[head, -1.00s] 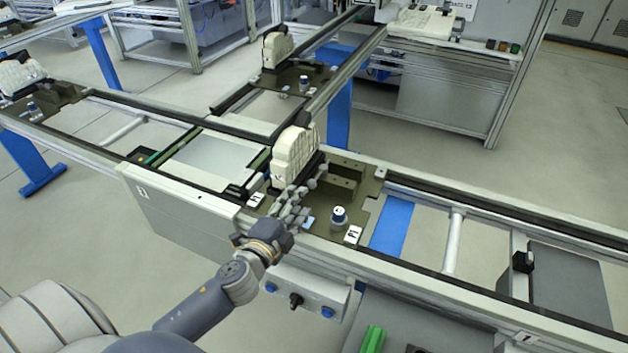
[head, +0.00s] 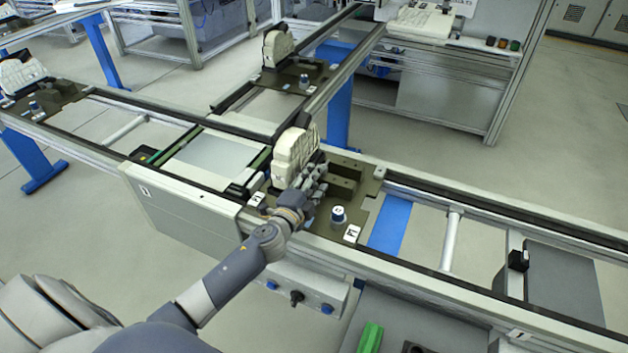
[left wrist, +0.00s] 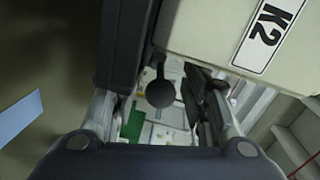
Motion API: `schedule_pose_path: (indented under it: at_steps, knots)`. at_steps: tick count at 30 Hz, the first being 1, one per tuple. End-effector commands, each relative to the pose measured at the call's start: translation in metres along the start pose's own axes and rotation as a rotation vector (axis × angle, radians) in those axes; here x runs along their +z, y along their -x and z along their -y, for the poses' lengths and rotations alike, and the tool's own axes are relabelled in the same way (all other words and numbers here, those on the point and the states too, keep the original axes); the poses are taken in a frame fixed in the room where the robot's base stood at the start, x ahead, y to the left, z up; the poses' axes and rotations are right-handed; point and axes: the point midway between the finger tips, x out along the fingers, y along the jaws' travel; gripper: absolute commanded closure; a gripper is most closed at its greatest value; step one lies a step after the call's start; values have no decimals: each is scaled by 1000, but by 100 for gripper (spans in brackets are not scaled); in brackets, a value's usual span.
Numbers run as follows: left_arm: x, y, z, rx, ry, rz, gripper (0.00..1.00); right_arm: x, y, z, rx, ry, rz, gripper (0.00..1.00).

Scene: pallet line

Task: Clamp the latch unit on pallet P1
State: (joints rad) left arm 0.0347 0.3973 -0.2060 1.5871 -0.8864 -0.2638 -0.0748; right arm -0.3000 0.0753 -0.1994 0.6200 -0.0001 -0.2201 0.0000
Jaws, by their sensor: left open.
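The cream latch unit (head: 293,155) stands upright on the dark pallet P1 (head: 372,187), towards its left side. In the left wrist view the latch unit (left wrist: 215,35), labelled K2, fills the upper right. My left gripper (head: 316,176) is low over the pallet, just right of the latch unit's lower part. It is open. In the left wrist view a round black knob (left wrist: 160,93) shows between the open fingers, apart from both as far as I can see. What the knob is fixed to is partly hidden. My right gripper is not in view.
Dark brackets (head: 345,180) rise behind the gripper. A control box (head: 300,290) hangs under the front rail. Other pallets with cream units stand farther back.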

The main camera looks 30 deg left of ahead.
Motion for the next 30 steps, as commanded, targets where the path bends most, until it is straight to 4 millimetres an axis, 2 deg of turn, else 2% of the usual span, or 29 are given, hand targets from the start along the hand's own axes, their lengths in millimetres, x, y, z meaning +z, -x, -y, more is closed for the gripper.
schedule_pose_path:
  at_steps: [3, 8, 9, 25, 30]
  knots:
    - [0, 0, 0, 0, 0, 0, 60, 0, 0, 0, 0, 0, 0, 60]
    - [0, 0, 0, 0, 0, 0, 97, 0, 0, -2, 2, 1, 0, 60]
    - [0, 0, 0, 0, 0, 0, 100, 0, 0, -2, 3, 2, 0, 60]
    - [0, 0, 0, 1, 0, 1, 100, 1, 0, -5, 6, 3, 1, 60]
    - [-4, 0, -3, -12, 9, 42, 100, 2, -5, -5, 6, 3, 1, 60]
